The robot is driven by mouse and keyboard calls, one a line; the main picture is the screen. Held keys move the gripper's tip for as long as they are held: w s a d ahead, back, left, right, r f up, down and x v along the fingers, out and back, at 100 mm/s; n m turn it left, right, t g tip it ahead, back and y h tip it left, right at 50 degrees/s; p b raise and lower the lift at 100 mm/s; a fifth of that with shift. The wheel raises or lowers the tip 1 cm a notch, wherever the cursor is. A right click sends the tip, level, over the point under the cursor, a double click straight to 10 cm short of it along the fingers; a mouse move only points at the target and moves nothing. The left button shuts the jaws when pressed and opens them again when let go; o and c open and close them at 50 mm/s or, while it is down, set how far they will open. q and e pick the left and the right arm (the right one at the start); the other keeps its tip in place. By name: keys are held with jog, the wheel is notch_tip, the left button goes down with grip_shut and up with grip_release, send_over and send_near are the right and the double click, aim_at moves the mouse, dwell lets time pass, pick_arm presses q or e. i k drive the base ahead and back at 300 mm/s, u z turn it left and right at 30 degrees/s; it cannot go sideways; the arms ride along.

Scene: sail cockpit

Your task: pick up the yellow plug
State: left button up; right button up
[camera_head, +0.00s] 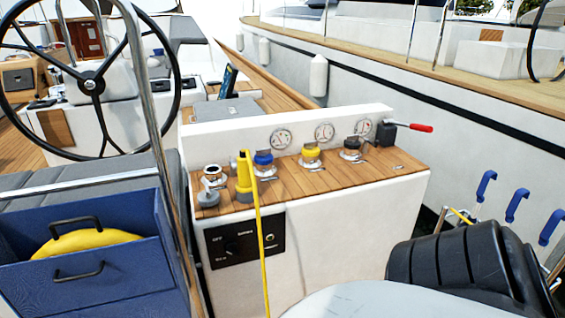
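The yellow plug (244,180) stands roughly upright near the left front of the wooden console top (330,180). A yellow cable (262,250) runs from near its top down over the white front face and out at the bottom of the picture. A blue-topped fitting (263,162) is just to its right and partly behind it. I cannot tell whether the plug is seated in anything. Neither of my grippers shows in the head view.
Yellow (311,152) and black (352,147) fittings stand farther right. A metal fitting (212,180) is at left. A red-handled lever (420,128) juts right. A metal rail (150,110) and blue locker (85,265) are left; a black padded shape (460,262) is front right.

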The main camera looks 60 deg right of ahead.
aim_at(245, 185)
jog(key=z, duration=1)
jog(key=i, duration=0.45)
